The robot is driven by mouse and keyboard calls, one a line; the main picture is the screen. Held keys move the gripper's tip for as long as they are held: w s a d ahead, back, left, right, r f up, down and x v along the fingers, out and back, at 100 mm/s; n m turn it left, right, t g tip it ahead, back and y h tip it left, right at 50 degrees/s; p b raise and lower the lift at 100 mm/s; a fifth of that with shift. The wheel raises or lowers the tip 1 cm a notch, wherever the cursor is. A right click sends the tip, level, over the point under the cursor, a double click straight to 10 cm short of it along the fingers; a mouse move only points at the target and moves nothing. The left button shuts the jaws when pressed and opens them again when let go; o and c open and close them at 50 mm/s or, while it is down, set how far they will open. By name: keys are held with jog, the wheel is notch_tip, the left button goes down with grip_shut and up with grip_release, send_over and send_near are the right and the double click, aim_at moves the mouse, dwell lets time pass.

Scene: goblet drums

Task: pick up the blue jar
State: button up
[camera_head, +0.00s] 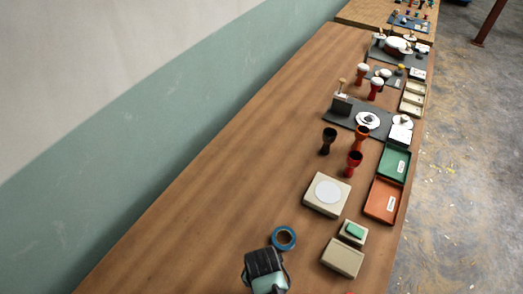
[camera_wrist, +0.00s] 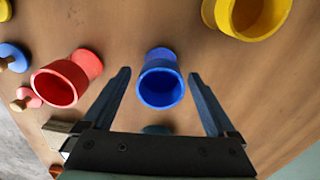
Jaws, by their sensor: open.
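The blue jar (camera_wrist: 161,82) shows in the wrist view, a goblet shape with its round, dark open mouth towards the camera. My gripper (camera_wrist: 159,73) is open, with one dark finger to the left of the jar and one to the right. The jar shows between the fingertips with a gap on each side. How far it is from them in depth I cannot tell. In the head view my gripper (camera_head: 265,268) is at the bottom, over the brown table. A blue ring shape (camera_head: 284,238) lies just beyond it; I cannot tell whether this is the jar.
In the wrist view a red goblet (camera_wrist: 67,79) is left of the jar and a yellow goblet (camera_wrist: 247,14) is at the upper right. In the head view a beige box with a white disc (camera_head: 328,191) and an orange tray (camera_head: 382,201) stand right. The table's left side is clear.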

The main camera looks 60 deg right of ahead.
jog(key=c, duration=1.4)
grip_shut()
jog(key=shift+r, duration=0.15)
